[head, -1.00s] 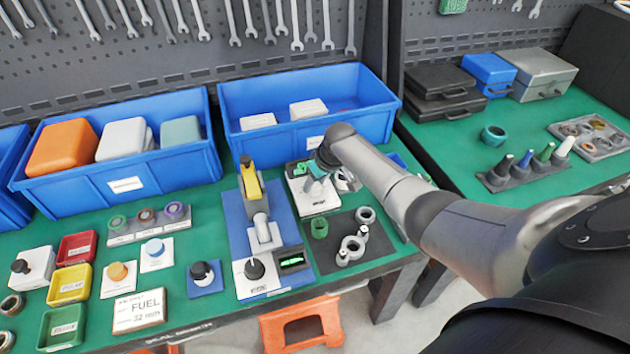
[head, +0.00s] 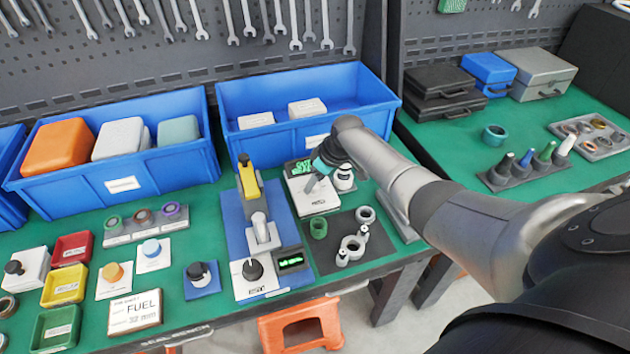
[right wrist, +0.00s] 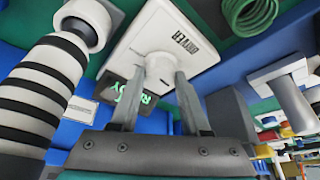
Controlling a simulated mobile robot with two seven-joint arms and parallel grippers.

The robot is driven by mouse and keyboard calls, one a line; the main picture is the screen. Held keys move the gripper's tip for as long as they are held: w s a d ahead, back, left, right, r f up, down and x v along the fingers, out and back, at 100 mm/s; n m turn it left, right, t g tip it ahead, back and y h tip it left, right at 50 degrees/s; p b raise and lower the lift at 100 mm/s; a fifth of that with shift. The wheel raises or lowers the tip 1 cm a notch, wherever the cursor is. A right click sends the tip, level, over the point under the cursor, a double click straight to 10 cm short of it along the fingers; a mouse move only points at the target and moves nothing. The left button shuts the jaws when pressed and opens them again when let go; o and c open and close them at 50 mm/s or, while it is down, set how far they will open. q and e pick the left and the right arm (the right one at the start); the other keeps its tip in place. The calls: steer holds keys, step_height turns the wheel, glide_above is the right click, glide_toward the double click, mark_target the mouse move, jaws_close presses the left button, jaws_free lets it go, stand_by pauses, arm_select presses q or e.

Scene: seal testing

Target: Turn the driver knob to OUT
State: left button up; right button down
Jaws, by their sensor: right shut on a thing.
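The driver box (head: 318,204) is a white block on the green bench, right of the blue fixture plate. It shows large in the right wrist view (right wrist: 190,35), with the word DRIVER on its face. A small dark display (head: 302,168) with green letters is at its back. My right gripper (head: 309,187) is down over the box. In the right wrist view its two fingers (right wrist: 153,85) stand on either side of the pale round knob (right wrist: 160,66) and are shut on it. The knob's pointing direction cannot be told. My left gripper is not in view.
A blue bin (head: 345,110) is behind. A black-and-white striped cylinder (right wrist: 45,90) is close to my gripper.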

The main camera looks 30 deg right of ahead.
steer(key=shift+c, duration=1.9)
jaws_free()
steer(key=p+v, duration=0.4)
steer(key=v, duration=1.1)
steer(key=shift+r, duration=0.15)
